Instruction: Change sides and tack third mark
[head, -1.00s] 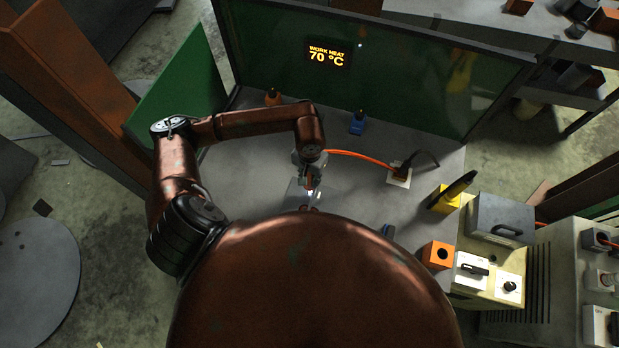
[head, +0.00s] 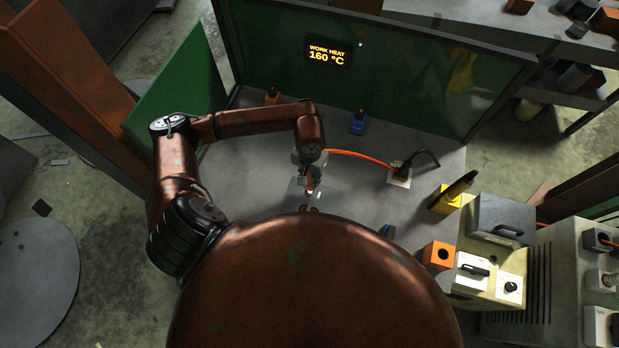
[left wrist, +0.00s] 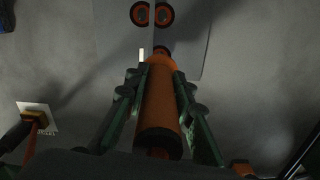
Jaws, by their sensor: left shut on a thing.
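My left gripper (head: 309,178) is over the workbench, just beyond my body's edge. In the left wrist view its green fingers (left wrist: 160,76) are shut on an orange torch-like tool (left wrist: 158,108), whose tip points at the work. A thin flat metal piece (left wrist: 190,55) lies under the tip, with a straight seam or edge running up from it. Two round orange-and-black parts (left wrist: 140,13) (left wrist: 164,14) sit on either side of that line. The tip's contact with the metal is hidden. Any marks are too small to tell. My right gripper is not in view.
A screen (head: 329,53) reads "WORK HEAT 160 °C". An orange hose (head: 362,157) runs to a white-based stand (head: 400,177). A blue bottle (head: 357,122), a yellow holder (head: 446,198) and an orange block (head: 438,254) stand on the grey bench (head: 250,140). A machine box (head: 500,220) is at right.

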